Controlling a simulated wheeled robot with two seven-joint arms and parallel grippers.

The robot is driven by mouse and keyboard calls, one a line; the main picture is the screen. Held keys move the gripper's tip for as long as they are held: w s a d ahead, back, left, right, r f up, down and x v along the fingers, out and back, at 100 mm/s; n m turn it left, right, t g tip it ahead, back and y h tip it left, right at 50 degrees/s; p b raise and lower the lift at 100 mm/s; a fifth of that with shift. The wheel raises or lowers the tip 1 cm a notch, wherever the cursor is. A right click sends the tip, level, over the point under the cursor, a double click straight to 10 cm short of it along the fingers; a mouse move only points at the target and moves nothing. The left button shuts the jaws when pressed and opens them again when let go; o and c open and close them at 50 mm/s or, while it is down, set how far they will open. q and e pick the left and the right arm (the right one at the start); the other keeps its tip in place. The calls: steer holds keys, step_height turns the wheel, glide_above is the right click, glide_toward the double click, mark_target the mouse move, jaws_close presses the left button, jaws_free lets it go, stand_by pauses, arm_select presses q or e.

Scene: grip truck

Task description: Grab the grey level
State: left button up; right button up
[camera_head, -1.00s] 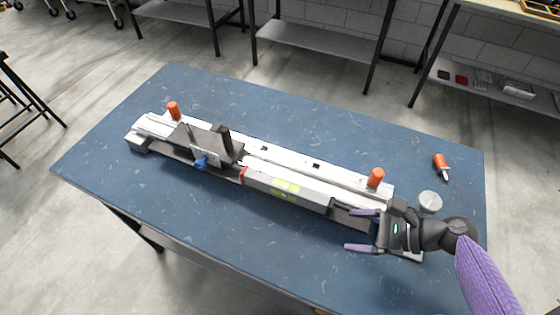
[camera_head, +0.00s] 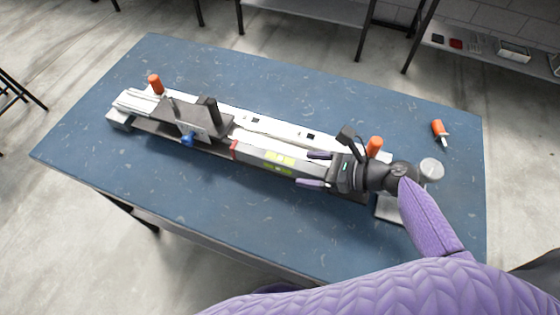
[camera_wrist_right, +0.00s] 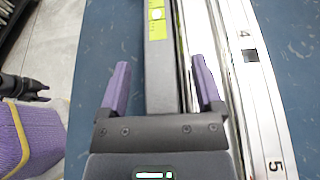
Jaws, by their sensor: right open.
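The grey level (camera_head: 256,158) is a long grey bar with yellow-green labels. In the head view it lies along the front of a long white and metal fixture (camera_head: 277,128), with a red piece (camera_head: 234,149) at its left end. My right gripper (camera_head: 303,168) is over the level's right end, pointing left along it, with its purple fingers apart. In the right wrist view the open fingers (camera_wrist_right: 160,62) lie on either side of the level (camera_wrist_right: 158,85), touching neither side visibly. The gripper hides the level's right end in the head view.
Orange handles stand on the fixture at left (camera_head: 155,84) and right (camera_head: 374,146). A dark bracket with a blue knob (camera_head: 188,139) sits left of the level. An orange-handled tool (camera_head: 438,131) and a round metal piece (camera_head: 431,169) lie at the blue table's (camera_head: 220,215) right.

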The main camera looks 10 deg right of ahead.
jaws_close()
steer(key=shift+r, duration=0.1)
